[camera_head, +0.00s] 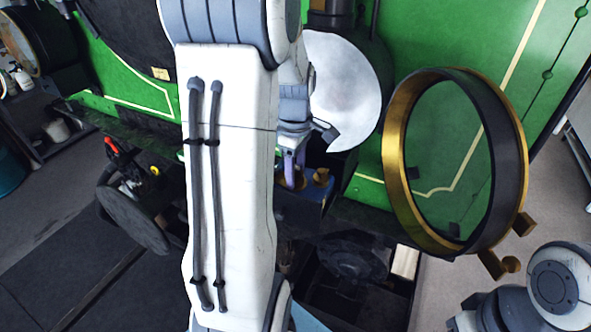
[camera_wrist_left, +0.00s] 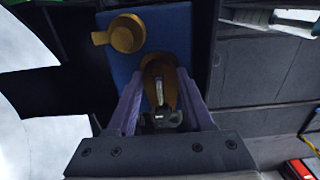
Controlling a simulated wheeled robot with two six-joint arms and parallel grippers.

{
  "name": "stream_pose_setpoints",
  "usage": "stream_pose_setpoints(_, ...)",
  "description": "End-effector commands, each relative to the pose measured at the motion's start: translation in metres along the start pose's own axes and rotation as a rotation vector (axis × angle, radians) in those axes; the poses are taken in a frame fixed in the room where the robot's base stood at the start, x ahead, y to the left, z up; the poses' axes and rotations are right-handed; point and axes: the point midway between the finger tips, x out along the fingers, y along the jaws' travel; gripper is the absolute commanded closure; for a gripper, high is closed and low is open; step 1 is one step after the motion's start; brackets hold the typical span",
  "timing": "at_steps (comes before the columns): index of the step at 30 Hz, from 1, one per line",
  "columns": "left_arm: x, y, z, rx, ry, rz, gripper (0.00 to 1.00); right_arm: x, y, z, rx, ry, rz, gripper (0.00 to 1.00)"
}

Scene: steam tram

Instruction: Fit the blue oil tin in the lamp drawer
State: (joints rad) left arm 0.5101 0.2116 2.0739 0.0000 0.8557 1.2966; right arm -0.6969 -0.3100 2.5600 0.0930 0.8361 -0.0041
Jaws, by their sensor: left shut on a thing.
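The blue oil tin (camera_head: 314,196) is in the middle of the head view, partly hidden by my left arm. Its blue top (camera_wrist_left: 172,30) shows in the left wrist view, with a brass cap (camera_wrist_left: 127,34) and a brass spout (camera_wrist_left: 158,68). My left gripper (camera_head: 292,180) has purple fingers, one on each side of the spout, and is shut on it. An open dark box, which looks like the lamp drawer (camera_head: 395,312), lies below the tin. It holds a dark round thing (camera_head: 350,258) and a pale block (camera_head: 405,261). My right gripper is out of view.
A large brass-and-black ring (camera_head: 397,150) stands right of the tin before the green tram panel (camera_head: 520,30). A pale disc (camera_head: 345,90) is above the tin. A dark wheel-like disc (camera_head: 132,220) is at the left. A red thing (camera_wrist_left: 300,168) shows in the wrist view's corner.

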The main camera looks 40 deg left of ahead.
Motion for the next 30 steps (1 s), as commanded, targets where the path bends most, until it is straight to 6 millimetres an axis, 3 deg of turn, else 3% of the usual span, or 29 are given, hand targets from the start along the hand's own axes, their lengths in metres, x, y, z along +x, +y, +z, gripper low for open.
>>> stream_pose_setpoints(30,0.011,0.000,0.000,0.000,0.000,0.001,1.00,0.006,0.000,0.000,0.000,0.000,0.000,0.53)
